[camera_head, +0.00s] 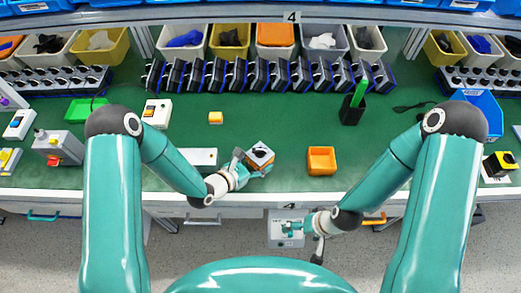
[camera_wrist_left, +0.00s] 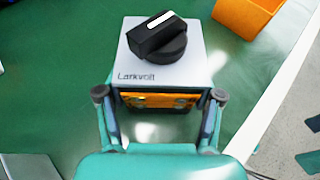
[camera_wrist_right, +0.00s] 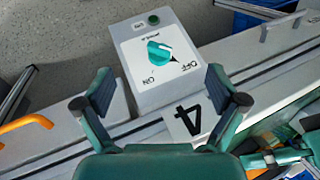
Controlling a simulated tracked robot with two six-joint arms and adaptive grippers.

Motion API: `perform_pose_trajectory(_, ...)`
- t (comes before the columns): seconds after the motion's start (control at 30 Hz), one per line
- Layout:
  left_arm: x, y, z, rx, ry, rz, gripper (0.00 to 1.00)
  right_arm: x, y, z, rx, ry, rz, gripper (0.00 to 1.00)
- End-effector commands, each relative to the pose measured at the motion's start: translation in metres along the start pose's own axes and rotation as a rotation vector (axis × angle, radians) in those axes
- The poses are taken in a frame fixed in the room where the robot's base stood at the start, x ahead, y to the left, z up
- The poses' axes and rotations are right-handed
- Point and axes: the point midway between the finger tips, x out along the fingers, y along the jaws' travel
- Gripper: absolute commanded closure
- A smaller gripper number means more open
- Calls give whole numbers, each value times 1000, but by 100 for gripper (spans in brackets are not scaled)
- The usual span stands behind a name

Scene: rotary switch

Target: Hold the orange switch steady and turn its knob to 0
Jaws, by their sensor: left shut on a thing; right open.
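The orange switch (camera_head: 260,161) has an orange body, a pale top marked "Larkvolt" and a black knob. In the left wrist view the black knob (camera_wrist_left: 158,38) has a white line slanting to the upper right; no 0 mark is readable. My left gripper (camera_head: 247,163) is shut on the switch's orange body (camera_wrist_left: 130,98), one finger on each side. Whether the switch touches the table cannot be told. My right gripper (camera_head: 305,221) is open and empty near the table's front edge, well apart from the switch.
A grey box (camera_wrist_right: 143,92) with a teal ON/OFF knob (camera_wrist_right: 158,52) lies beyond my right fingers, at the bench front. An orange tray (camera_head: 321,161) stands right of the switch. A black holder (camera_head: 352,110) is farther back. Green mat is clear between.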

Motion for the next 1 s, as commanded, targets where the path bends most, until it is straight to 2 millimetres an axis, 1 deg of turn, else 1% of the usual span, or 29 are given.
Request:
perform_pose_trajectory(0.13, 0, 0, 0, 0, 0, 0, 70, 0, 0, 0, 0, 0, 0, 5)
perform_pose_trajectory(0.27, 0, 0, 0, 0, 0, 0, 70, 0, -1, -1, -10, -5, 0, 26)
perform_pose_trajectory(0.3, 0, 0, 0, 0, 0, 0, 70, 0, -3, -1, -22, -11, -1, 33)
perform_pose_trajectory(0.37, 0, 0, 0, 0, 0, 0, 70, 1, -6, -1, -50, -28, -1, 43)
perform_pose_trajectory(0.4, 0, 0, 0, 0, 0, 0, 70, 2, -9, -1, -76, -44, -2, 50)
perform_pose_trajectory(0.5, 0, 0, 0, 0, 0, 0, 70, 4, -20, -1, -177, -104, -5, 65)
perform_pose_trajectory(0.67, 0, 0, 0, 0, 0, 0, 70, 2, -46, 0, -417, -255, -16, 65)
perform_pose_trajectory(0.77, 0, 0, 0, 0, 0, 1, 70, -6, -64, 2, -591, -367, -28, 65)
perform_pose_trajectory(0.87, 0, 0, 0, 0, 0, 1, 70, -18, -83, 4, -762, -482, -42, 65)
perform_pose_trajectory(0.97, 0, 0, 0, 0, 0, 1, 70, -35, -102, 2, -937, -591, -57, 65)
perform_pose_trajectory(1.0, 0, 0, 0, 0, 0, 1, 70, -44, -111, -1, -1014, -629, -60, 65)
